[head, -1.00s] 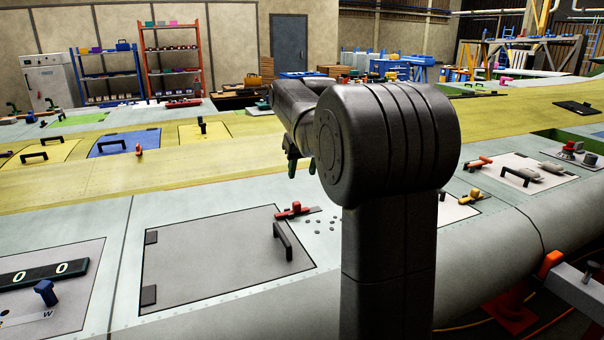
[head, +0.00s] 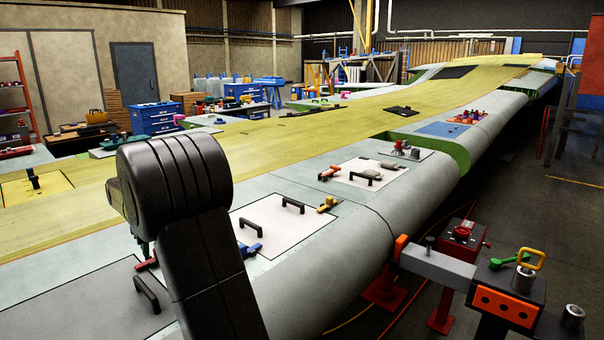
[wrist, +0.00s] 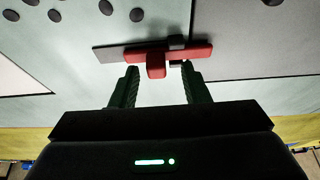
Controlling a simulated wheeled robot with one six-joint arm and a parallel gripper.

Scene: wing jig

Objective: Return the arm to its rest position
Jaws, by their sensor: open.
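My gripper (wrist: 158,84) is open in the wrist view, its two dark fingers apart and nothing held between them. A red latch (wrist: 155,55) on a dark strip shows at the fingertips, its stub in line with the gap; I cannot tell how far below it lies. In the head view my black arm stands folded at lower left, above the wing's near edge. Its forearm is mostly hidden behind the thick joint, and only a bit of the gripper (head: 143,248) shows, near the red latch (head: 148,264).
The grey hatch panel (head: 95,305) with a black handle lies beside my arm. A white panel (head: 285,228) with two handles, a blue latch (head: 248,249) and a yellow latch (head: 326,204) lie to the right.

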